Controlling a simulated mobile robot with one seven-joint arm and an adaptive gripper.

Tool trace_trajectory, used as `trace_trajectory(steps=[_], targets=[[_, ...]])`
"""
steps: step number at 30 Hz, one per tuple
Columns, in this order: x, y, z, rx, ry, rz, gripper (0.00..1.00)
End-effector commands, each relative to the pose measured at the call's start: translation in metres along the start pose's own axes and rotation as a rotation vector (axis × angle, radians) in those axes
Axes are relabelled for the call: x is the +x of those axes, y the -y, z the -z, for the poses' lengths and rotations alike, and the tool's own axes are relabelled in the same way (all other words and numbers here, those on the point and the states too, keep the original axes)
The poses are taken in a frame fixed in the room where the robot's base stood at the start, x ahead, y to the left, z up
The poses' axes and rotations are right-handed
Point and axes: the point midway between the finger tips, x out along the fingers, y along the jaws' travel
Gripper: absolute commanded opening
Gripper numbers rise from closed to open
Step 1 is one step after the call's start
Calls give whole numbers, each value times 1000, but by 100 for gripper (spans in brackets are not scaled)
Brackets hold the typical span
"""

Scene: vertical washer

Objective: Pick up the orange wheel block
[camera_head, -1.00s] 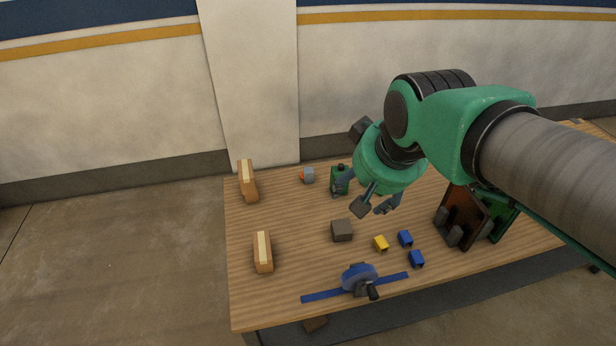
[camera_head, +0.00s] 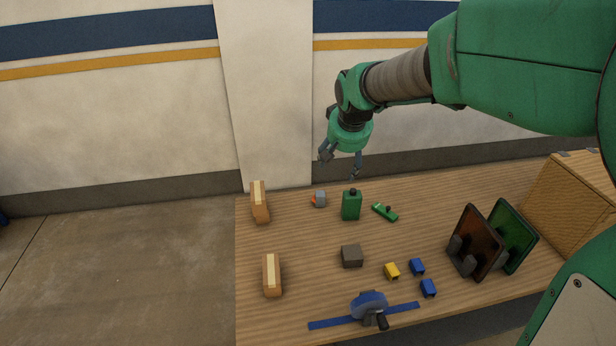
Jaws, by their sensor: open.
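A small block with a grey body and an orange-red part on its left side (camera_head: 319,199) sits near the back edge of the table. It looks like the orange wheel block, though it is too small to make out a wheel clearly. My gripper (camera_head: 340,168) is open and empty, with its fingers pointing down. It is above the back of the table, slightly right of the block in the picture and apart from it. Nothing hides the block.
A green canister (camera_head: 351,206) stands close right of the block, with a green tool (camera_head: 384,212) beyond it. A tan-and-cream block (camera_head: 259,202) stands to its left. A dark grey block (camera_head: 351,256) lies nearer the front. The wooden table (camera_head: 310,235) is bare between them.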

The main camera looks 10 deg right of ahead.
Motion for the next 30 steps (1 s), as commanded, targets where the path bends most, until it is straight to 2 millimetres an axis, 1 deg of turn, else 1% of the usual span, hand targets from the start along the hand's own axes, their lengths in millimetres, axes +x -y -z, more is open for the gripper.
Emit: trace_trajectory(steps=[1,5,6,11,15,17,21,23,24,30], targets=[[15,1,8,2,6,-2,68],[48,4,30,9,10,-5,68],[59,4,35,11,12,-6,68],[104,7,57,18,18,-9,68],[146,10,73,26,24,-12,68],[164,11,79,28,26,-13,68],[208,13,91,35,31,-15,68],[227,14,95,38,34,-16,68],[241,15,97,40,36,-17,68],[305,18,105,47,42,-19,68]])
